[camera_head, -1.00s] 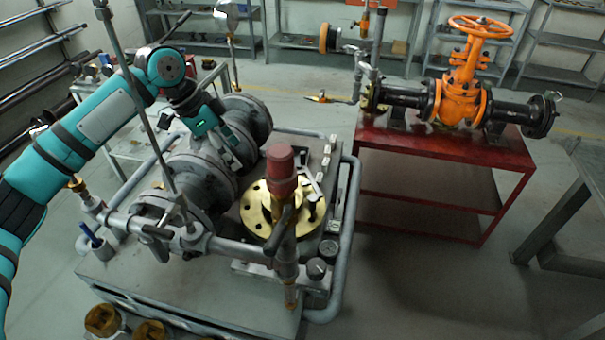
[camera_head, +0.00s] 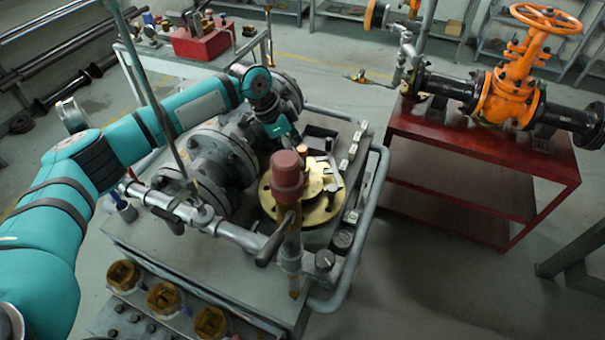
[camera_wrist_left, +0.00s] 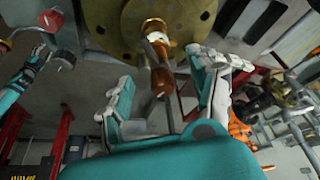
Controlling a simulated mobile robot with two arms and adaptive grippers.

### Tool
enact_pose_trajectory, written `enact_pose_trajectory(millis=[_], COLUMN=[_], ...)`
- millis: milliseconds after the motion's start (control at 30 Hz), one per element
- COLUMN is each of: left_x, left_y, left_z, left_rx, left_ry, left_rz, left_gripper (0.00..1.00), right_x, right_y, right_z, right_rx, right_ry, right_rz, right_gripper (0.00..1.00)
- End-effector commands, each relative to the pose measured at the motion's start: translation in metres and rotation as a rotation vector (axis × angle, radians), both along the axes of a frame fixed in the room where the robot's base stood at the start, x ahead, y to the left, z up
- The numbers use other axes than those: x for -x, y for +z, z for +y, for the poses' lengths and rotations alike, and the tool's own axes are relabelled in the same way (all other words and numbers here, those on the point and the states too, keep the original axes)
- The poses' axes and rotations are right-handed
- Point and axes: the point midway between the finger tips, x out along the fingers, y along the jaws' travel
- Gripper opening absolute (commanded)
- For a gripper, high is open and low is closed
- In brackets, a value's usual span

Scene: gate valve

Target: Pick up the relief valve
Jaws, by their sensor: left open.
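A copper-coloured valve body (camera_wrist_left: 158,45), which looks like the relief valve, stands between the spread fingers of my left gripper (camera_wrist_left: 168,92) in the left wrist view. In the head view its orange-copper top (camera_head: 313,145) shows beside my left gripper (camera_head: 310,160), over the brass flange (camera_head: 268,200). The left gripper is open, with a finger on each side of the valve. I cannot tell whether either finger touches it. A teal and white part, seemingly my right gripper (camera_wrist_left: 38,58), is small at the left of the wrist view; its jaws are unclear.
A red-capped upright fitting (camera_head: 288,175) stands close in front of the flange. Grey flanged pipework (camera_head: 215,155) lies left of it on the grey cart (camera_head: 180,262). An orange gate valve (camera_head: 505,95) sits on a red table (camera_head: 465,150). Open floor lies between cart and table.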

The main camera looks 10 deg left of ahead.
Motion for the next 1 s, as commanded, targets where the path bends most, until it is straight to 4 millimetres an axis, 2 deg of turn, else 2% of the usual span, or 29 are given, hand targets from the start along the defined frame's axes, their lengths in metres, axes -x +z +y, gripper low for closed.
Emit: enact_pose_trajectory(millis=[267,433,600,867,1000], left_x=[-0.003,-0.003,-0.007,-0.008,-0.008], left_y=[-0.02,-0.043,-0.063,-0.067,-0.067], left_z=[-0.007,-0.011,-0.017,-0.018,-0.018], left_rx=[0.0,-0.001,0.0,0.0,0.0], left_ry=[0.001,0.001,0.001,0.002,0.002], left_rz=[0.002,0.004,0.002,0.0,0.0], left_gripper=[0.61,0.61,0.61,0.61,0.44], right_x=[-0.008,-0.008,-0.008,-0.008,-0.008], right_y=[0.009,0.025,0.028,0.027,0.027], right_z=[0.0,0.0,-0.003,-0.006,-0.006], right_rx=[0.0,0.0,0.003,0.007,0.007], right_ry=[0.0,0.001,0.002,0.003,0.003], right_rz=[-0.01,-0.011,-0.012,-0.012,-0.012], right_gripper=[0.42,0.42,0.42,0.42,0.42])
